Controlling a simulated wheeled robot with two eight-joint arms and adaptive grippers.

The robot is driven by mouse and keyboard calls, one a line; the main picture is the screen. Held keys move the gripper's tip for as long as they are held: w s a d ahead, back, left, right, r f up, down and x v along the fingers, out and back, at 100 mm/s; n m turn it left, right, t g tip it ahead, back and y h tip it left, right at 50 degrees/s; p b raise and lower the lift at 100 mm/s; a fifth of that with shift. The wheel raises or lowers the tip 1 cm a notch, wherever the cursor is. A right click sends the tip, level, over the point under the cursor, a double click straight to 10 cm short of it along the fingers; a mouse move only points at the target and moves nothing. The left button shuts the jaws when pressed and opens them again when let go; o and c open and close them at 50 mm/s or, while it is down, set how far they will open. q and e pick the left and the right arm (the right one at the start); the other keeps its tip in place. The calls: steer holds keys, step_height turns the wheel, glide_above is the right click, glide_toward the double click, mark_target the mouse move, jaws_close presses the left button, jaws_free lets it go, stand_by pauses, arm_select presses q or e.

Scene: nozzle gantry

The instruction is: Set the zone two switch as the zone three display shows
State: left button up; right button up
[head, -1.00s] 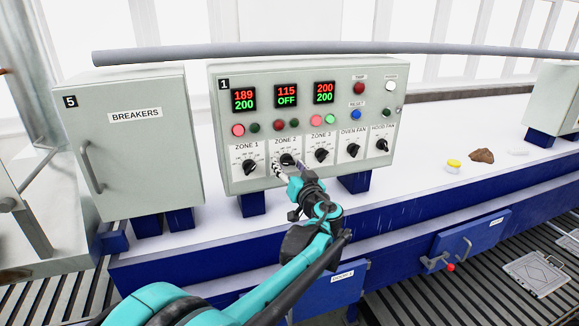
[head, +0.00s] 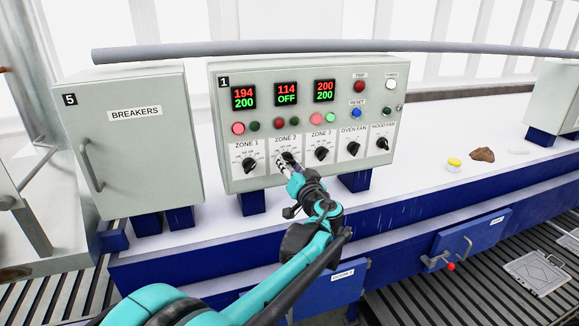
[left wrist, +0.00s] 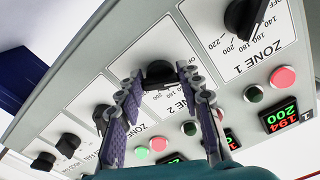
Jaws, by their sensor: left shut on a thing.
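The zone two switch (head: 287,159) is a black rotary knob on the grey control panel (head: 215,150); it also shows in the left wrist view (left wrist: 158,72). My left gripper (head: 283,163) is shut on this knob, with a finger on either side in the left wrist view (left wrist: 158,84). The fingers partly hide the knob and its scale, so its exact setting cannot be read. The zone three display (head: 324,92) reads 200 in red over 200 in green. The zone two display (head: 286,94) reads 114 over OFF. My right gripper is out of view.
The zone one knob (head: 250,166) and zone three knob (head: 321,154) flank the held knob closely. Oven fan (head: 353,150) and hood fan (head: 382,144) knobs are farther right. A breakers cabinet (head: 135,150) stands left. A grey pipe (head: 300,48) runs behind the panel top.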

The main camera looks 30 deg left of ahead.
arm_select(q)
steer(key=m, duration=0.5)
steer(key=m+b, duration=0.1)
steer(key=m, duration=0.5)
steer(key=shift+s+a+r, duration=0.1)
steer(key=shift+r, duration=0.1)
steer(key=m, duration=0.5)
steer(key=shift+r, duration=0.1)
steer(key=m, duration=0.5)
steer(key=shift+b, duration=0.4)
steer(key=shift+m, duration=0.4)
steer(key=o, duration=1.2)
steer(key=shift+c, duration=0.2)
steer(key=shift+r, duration=0.1)
